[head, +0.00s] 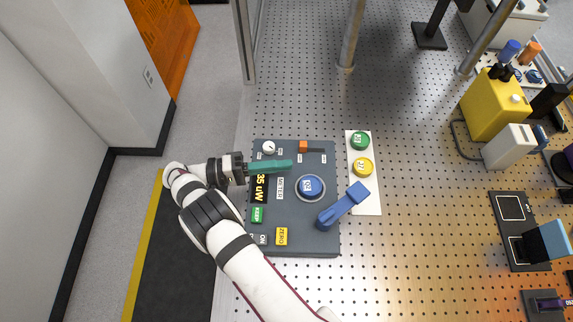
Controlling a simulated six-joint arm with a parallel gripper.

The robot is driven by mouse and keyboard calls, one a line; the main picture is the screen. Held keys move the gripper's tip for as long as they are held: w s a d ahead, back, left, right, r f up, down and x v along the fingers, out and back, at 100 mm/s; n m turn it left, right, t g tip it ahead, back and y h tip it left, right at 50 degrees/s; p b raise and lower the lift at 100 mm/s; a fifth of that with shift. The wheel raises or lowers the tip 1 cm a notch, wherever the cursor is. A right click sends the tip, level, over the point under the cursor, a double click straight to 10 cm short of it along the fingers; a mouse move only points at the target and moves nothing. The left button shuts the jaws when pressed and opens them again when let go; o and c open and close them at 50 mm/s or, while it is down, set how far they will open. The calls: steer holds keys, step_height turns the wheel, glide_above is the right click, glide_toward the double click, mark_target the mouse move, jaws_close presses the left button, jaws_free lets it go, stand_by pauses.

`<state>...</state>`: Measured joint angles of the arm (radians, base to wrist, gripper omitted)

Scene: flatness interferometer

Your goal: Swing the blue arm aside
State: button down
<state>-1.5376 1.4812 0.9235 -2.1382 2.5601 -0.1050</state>
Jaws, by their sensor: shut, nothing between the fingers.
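The blue arm (342,206) is a short bar at the lower right of the dark grey panel (318,244). Its round lower-left end sits on the panel, and its squarer upper-right end reaches over the white strip (371,206), below the yellow round button (363,167). Whatever lies directly under that end is hidden. My gripper (290,164) has teal fingers and is shut and empty. It is over the upper part of the panel, up and left of the blue arm and apart from it.
A large blue round button (311,186) lies between my gripper and the blue arm. A green round button (360,141) tops the white strip. An orange slider (304,146) and a yellow ZERO button (282,236) are on the panel. The perforated tabletop (425,220) right of the strip is clear.

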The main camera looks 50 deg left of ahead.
steer(key=s+n+t+y, duration=0.2)
steer(key=s+n+y, duration=0.15)
steer(key=s, duration=0.95)
glide_toward(320, 182)
steer(key=shift+y, duration=0.45)
steer(key=w+d+r, duration=0.1)
steer(key=w, duration=0.2)
steer(key=w+d+r, duration=0.1)
steer(key=w, duration=0.2)
steer(key=w+d+r, duration=0.1)
steer(key=w, duration=0.2)
steer(key=shift+w+d+r, duration=0.1)
steer(key=shift+d+r, duration=0.05)
steer(key=shift+d, duration=0.25)
steer(key=d, duration=0.2)
steer(key=shift+s+d, duration=0.25)
steer(key=shift+d, duration=0.65)
